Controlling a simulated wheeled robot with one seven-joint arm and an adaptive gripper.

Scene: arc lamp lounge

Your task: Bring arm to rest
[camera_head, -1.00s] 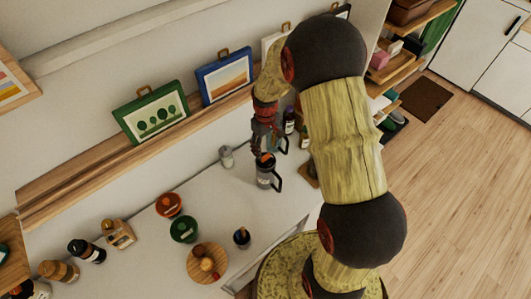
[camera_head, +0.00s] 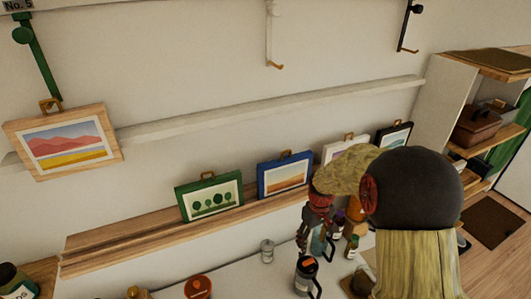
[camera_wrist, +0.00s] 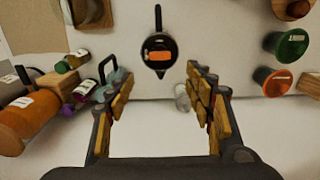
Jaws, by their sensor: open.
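My gripper (camera_head: 311,238) hangs above the white counter (camera_head: 240,283), pointing down, at the end of my bent arm. In the wrist view its two fingers (camera_wrist: 160,92) are spread wide, with nothing between the pads. The mug also shows below my gripper in the head view (camera_head: 306,278). I cannot tell the exact gap between gripper and mug. My arm covers the right part of the counter in the head view.
Framed pictures, green (camera_head: 210,197) and blue (camera_head: 285,174) among them, lean on a wooden ledge (camera_head: 130,240) behind the counter. A small grey shaker (camera_head: 267,251) stands left of the mug. Bottles (camera_wrist: 30,122) crowd the wrist view's left. Another picture (camera_head: 65,143) hangs on the wall.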

